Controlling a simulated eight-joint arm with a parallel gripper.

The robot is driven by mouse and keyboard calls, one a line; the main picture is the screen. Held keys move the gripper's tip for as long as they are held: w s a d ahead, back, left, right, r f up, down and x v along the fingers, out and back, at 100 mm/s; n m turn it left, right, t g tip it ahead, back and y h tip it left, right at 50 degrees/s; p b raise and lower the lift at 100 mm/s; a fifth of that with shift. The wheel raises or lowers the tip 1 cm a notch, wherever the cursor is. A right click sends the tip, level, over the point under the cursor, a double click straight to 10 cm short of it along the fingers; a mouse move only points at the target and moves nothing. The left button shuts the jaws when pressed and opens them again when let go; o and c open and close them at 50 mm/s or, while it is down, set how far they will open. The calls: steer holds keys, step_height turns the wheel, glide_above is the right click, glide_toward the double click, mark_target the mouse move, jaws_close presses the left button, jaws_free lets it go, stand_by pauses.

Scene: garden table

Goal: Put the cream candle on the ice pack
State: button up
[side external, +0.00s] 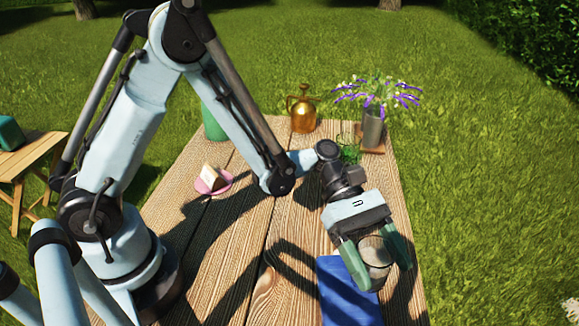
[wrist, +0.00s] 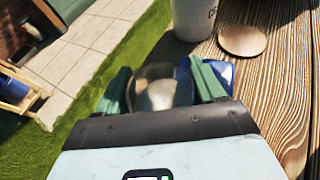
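The cream candle (side external: 374,251), a pale candle in a clear glass jar, sits between the fingers of my gripper (side external: 377,262) in the side external view. In the wrist view the candle (wrist: 158,90) fills the space between the two green fingers, and my gripper (wrist: 161,88) looks shut on it. The ice pack (side external: 345,290) is a flat blue pad on the table, below and left of the candle in the side view. Part of the ice pack is hidden behind my gripper. A blue corner of it (wrist: 226,72) shows beside the right finger in the wrist view.
A pink plate (side external: 226,184) with a cake slice lies mid-table. A gold pitcher (side external: 302,110) and a vase of purple flowers (side external: 373,127) stand at the far end. The wrist view shows a white cylinder (wrist: 194,18) and a round wooden coaster (wrist: 243,41). The table's right edge is close.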

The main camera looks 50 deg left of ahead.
steer(key=o, duration=0.4)
steer(key=shift+o, duration=0.2)
steer(key=shift+r, duration=0.1)
steer(key=a+r+m+t+y, duration=0.2)
steer(key=a+m+t+y, duration=0.1)
steer(key=a, duration=0.5)
steer(key=s+a+r+m+t+y, duration=0.1)
steer(key=a+r+m+t+y, duration=0.1)
steer(key=a+m+y, duration=0.3)
steer(key=s+a+r+m+t+y, duration=0.1)
steer(key=a+r+m+t+y, duration=0.2)
steer(key=a, duration=0.8)
steer(key=m+t+y, duration=0.2)
steer(key=m, duration=0.2)
steer(key=shift+s+a, duration=0.2)
steer(key=shift+a, duration=0.2)
steer(key=shift+o, duration=0.2)
